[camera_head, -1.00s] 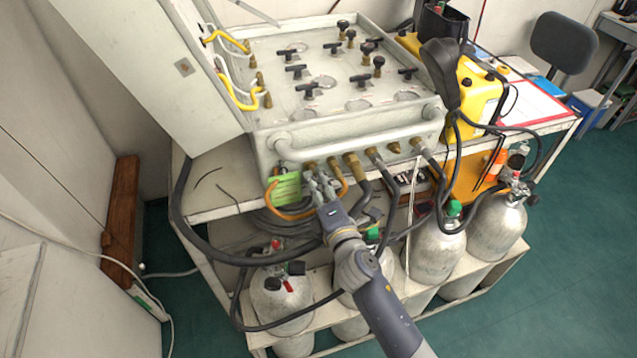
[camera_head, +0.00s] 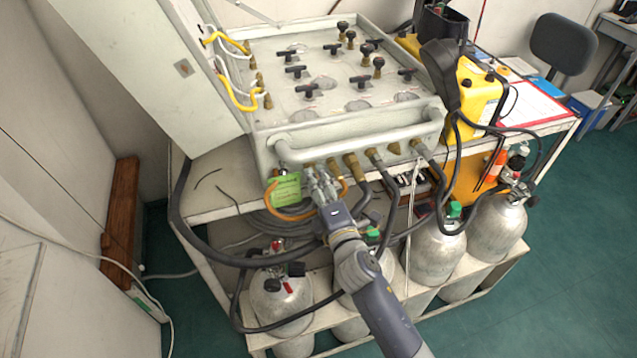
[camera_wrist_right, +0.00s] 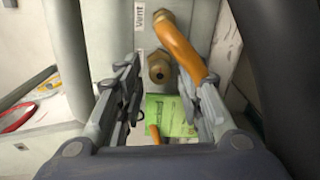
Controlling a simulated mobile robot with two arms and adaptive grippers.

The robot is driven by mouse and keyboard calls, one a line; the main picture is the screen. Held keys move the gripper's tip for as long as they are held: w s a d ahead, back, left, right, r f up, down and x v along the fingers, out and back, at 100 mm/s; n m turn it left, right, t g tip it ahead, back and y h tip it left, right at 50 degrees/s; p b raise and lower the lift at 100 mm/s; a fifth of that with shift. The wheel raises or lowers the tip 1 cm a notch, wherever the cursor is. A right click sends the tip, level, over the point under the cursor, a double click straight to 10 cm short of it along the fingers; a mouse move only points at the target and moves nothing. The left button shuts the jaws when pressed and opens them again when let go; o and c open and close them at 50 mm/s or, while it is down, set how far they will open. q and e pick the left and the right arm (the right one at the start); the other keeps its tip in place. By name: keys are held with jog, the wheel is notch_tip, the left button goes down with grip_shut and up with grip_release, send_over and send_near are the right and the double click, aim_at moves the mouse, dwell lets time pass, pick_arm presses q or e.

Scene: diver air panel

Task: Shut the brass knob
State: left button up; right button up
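A row of brass fittings runs along the front face of the grey air panel (camera_head: 345,135). A round brass piece, perhaps the brass knob (camera_wrist_right: 158,68), shows in the right wrist view below a "Vent" label. I cannot tell for sure that it is the knob. My right gripper (camera_head: 316,174) is at the left part of this row, and it hides some of the fittings in the head view. In the wrist view my right gripper (camera_wrist_right: 168,76) is open, with the brass piece showing between and beyond its fingers. Contact cannot be told. My left gripper is out of view.
A green tag (camera_head: 285,188) and an orange hose (camera_wrist_right: 182,48) are close to the right gripper. Dark hoses hang in front of the bench. Silver cylinders (camera_head: 440,250) stand on the shelf below. A yellow case (camera_head: 480,95) stands to the right.

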jog(key=shift+s, duration=0.1)
jog(key=v, duration=1.2)
dwell(0.4)
